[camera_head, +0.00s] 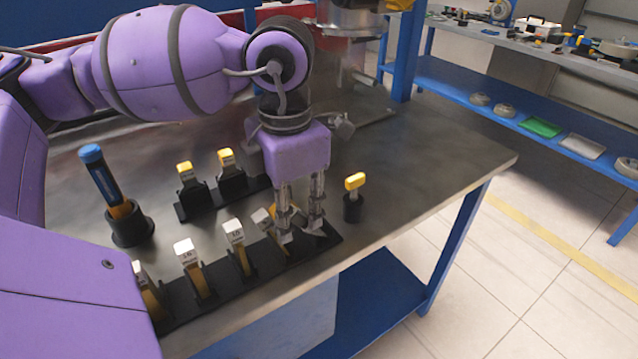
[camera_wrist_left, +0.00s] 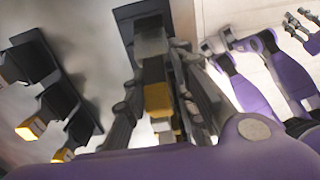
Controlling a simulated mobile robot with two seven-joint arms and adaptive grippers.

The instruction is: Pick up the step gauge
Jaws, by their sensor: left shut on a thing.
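My left gripper (camera_head: 304,234) points down at the right end of the front black rack (camera_head: 240,289). Its two fingers reach close to the rack. In the left wrist view its fingers close on a block with grey and yellow parts, which I take for the step gauge (camera_wrist_left: 157,97). In the head view the fingers mostly hide this block, and I cannot tell whether it is clear of the rack.
Several white-topped gauges, one being (camera_head: 187,252), stand in the front rack. Two yellow-capped gauges (camera_head: 226,160) stand in a rear rack. A blue-handled tool (camera_head: 98,172) stands at left, and a yellow-capped piece (camera_head: 355,182) in a small holder at right. The table's right side (camera_head: 440,165) is free.

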